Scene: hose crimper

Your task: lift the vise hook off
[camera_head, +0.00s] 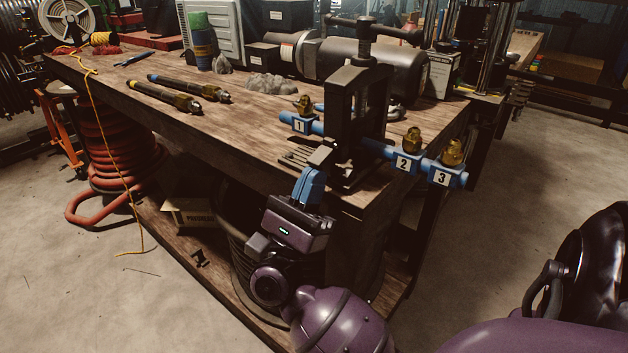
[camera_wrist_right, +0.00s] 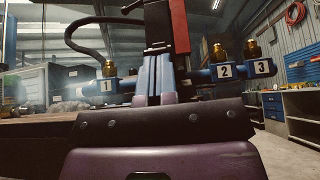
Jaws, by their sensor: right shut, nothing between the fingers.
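The black vise (camera_head: 357,105) stands upright on the near right part of the workbench, with a T-handle on top. A blue pipe manifold (camera_head: 375,148) with brass fittings and tags 1, 2 and 3 runs through it. I cannot clearly tell the hook from the rest of the vise. My right gripper (camera_head: 311,186) is shut and empty, its blue fingers just in front of the bench edge, below the vise's near side. In the right wrist view the fingers (camera_wrist_right: 155,75) point up in front of the vise and manifold (camera_wrist_right: 230,72). My left gripper is out of view.
The wooden workbench (camera_head: 225,135) holds two dark hoses (camera_head: 165,95) with brass ends, a grey motor-like cylinder (camera_head: 375,70) behind the vise, and boxes at the back. A cable reel (camera_head: 248,260) and carton (camera_head: 190,212) sit on the lower shelf. Floor is clear at right.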

